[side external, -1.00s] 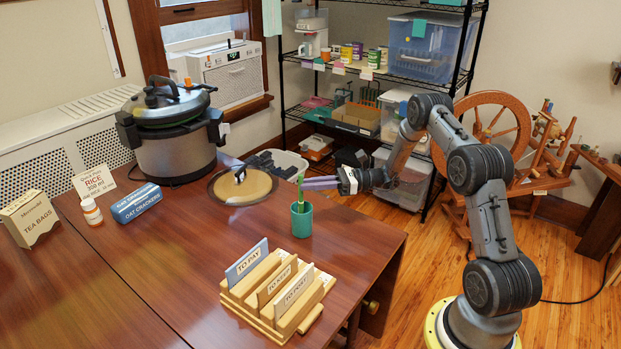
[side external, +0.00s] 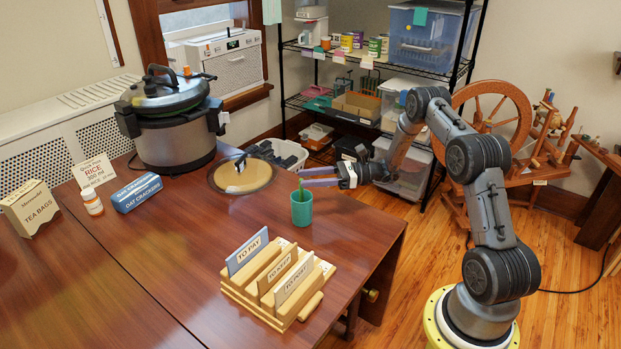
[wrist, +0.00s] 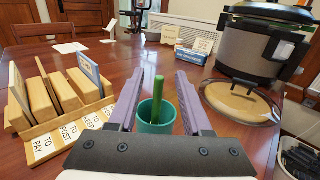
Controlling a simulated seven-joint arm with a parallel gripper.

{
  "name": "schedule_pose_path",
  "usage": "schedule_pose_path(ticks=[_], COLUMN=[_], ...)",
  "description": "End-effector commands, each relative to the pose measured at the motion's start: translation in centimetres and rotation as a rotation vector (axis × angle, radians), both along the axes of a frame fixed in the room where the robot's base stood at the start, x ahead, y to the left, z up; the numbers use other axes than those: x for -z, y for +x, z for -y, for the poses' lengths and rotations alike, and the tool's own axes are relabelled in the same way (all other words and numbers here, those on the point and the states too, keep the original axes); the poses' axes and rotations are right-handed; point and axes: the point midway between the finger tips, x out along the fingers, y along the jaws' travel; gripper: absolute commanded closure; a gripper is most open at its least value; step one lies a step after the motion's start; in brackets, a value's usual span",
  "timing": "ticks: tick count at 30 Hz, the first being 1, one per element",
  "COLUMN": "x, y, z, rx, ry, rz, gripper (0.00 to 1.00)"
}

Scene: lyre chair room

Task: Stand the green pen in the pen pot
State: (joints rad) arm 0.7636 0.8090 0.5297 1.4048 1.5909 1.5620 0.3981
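The green pen (side external: 301,184) stands in the teal pen pot (side external: 302,210), its upper end showing above the rim and its lower part hidden inside. In the wrist view the pen (wrist: 157,100) rises from the pot (wrist: 146,121), leaning slightly. My gripper (side external: 304,177) is level with the pen's top, above the pot's rim. In the wrist view my gripper (wrist: 156,80) is open, its purple fingers apart on either side of the pen with a visible gap to each.
A wooden letter rack (side external: 275,290) stands in front of the pot. A round lid (side external: 243,178) lies behind it, left of my fingers. A big cooker (side external: 172,145), oat crackers box (side external: 137,193) and tea bags box (side external: 31,208) stand farther left. The table's left-front area is clear.

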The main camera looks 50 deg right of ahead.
Motion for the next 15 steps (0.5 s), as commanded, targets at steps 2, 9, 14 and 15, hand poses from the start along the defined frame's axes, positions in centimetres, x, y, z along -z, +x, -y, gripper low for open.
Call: schedule_pose_path(ticks=[2, 9, 14, 15], x=[0.0, 0.0, 0.0, 0.0], y=[0.0, -0.7, -2.6, -3.2], z=[0.0, 0.7, 2.8, 3.4], rx=[0.000, 0.002, 0.005, 0.005], ry=[0.000, 0.000, -0.001, -0.001], rz=[0.000, 0.000, 0.001, 0.001], gripper=[0.51, 0.51, 0.51, 0.51])
